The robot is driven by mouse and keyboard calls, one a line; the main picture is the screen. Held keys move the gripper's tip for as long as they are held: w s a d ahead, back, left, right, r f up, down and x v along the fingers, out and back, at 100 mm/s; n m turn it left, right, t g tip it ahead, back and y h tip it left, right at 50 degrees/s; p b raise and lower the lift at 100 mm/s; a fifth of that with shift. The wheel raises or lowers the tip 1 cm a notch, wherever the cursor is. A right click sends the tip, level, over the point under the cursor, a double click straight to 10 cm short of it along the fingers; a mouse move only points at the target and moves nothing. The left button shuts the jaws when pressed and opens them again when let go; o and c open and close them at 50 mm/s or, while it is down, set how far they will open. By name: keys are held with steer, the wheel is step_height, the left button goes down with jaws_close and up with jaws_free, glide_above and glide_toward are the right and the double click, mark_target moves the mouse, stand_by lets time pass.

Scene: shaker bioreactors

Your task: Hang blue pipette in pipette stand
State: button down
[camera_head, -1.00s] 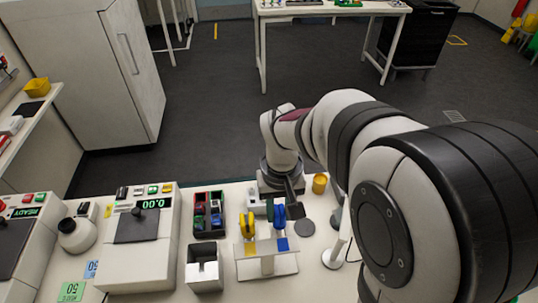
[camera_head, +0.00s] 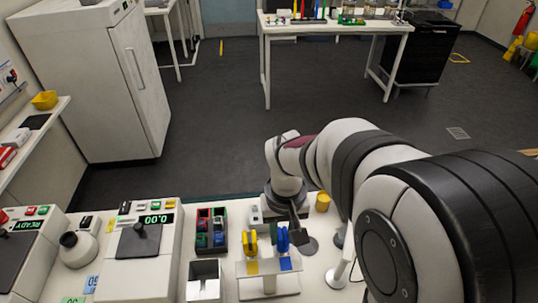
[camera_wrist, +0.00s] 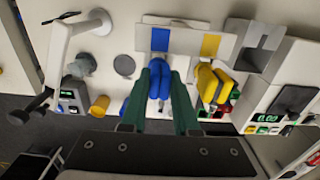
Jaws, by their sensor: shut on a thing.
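The white pipette stand (camera_head: 268,287) is on the bench in the head view, with a yellow label and a blue label on top. It also shows in the wrist view (camera_wrist: 185,40). The yellow pipette (camera_head: 250,241) is at the stand on the yellow-label side. The blue pipette (camera_head: 283,238) is at the blue-label side. In the wrist view, my gripper (camera_wrist: 161,72) has its green fingers shut on the blue pipette (camera_wrist: 158,84), in line with the blue label. Whether the pipette rests on the stand's holder cannot be told.
A white open box (camera_head: 204,290) and a dark rack with coloured items (camera_head: 211,231) stand left of the stand. Farther left is a device reading 0.00 (camera_head: 143,248). A yellow cup (camera_head: 322,202) and a white lamp-like stand (camera_head: 340,273) are to the right.

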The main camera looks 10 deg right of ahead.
steer(key=c, duration=0.6)
jaws_free()
steer(key=shift+r, duration=3.5)
steer(key=s+m, duration=0.2)
steer(key=s, duration=0.4)
steer(key=s+m+y, duration=0.1)
steer(key=s, duration=0.5)
steer(key=s+f+m, duration=0.1)
steer(key=s+m, duration=0.1)
steer(key=s, duration=0.4)
steer(key=shift+a+f+m+y, duration=0.1)
steer(key=shift+a+m+y, duration=0.2)
steer(key=shift+y, duration=0.1)
